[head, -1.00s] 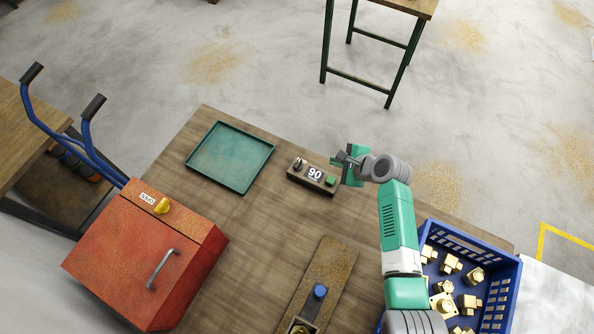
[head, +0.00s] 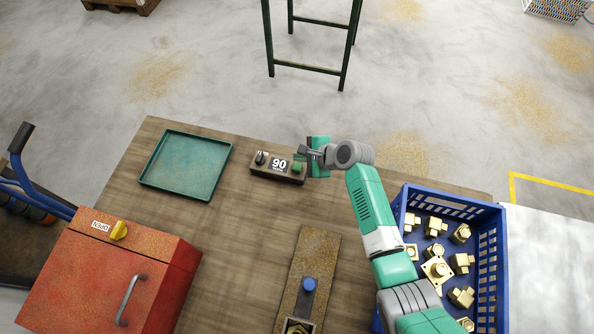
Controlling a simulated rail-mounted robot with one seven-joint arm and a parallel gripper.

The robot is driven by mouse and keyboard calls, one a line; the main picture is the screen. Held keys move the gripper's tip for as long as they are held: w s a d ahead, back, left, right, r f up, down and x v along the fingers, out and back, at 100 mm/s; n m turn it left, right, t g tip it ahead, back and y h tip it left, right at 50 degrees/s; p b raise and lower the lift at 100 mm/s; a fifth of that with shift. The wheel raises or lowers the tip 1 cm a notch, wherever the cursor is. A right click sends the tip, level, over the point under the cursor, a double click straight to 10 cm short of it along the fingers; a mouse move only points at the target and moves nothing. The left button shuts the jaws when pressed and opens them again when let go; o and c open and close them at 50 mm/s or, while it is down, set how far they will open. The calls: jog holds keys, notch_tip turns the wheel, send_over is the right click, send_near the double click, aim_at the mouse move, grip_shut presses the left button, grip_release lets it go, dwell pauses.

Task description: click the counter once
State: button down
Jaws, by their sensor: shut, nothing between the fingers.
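The counter (head: 265,167) is a small dark box near the far edge of the wooden table. Its display (head: 279,164) reads 90. A green button (head: 297,167) sits at its right end and a dark knob (head: 261,158) at its left end. My gripper (head: 303,152) is shut and empty, with its fingertips just above and beside the green button. I cannot tell whether the fingers touch the button.
A green tray (head: 187,195) lies left of the counter. A blue crate (head: 487,285) of brass fittings stands at right. A red box (head: 75,280) with a yellow knob is at lower left. A wooden fixture (head: 317,254) with a blue knob is in front.

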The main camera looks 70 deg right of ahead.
aim_at(294, 164)
jog(key=shift+f+b, duration=0.4)
jog(key=shift+f, duration=0.95)
jog(key=shift+f, duration=0.1)
dwell(0.8)
jog(key=shift+f, duration=0.35)
jog(key=shift+f+b, duration=0.5)
jog(key=shift+f, duration=0.05)
dwell(0.6)
jog(key=shift+r, duration=0.1)
jog(key=shift+r+p, duration=0.85)
jog(key=shift+p, duration=0.2)
notch_tip(294, 164, up, 5)
jog(key=p, duration=0.5)
jog(key=shift+r, duration=0.15)
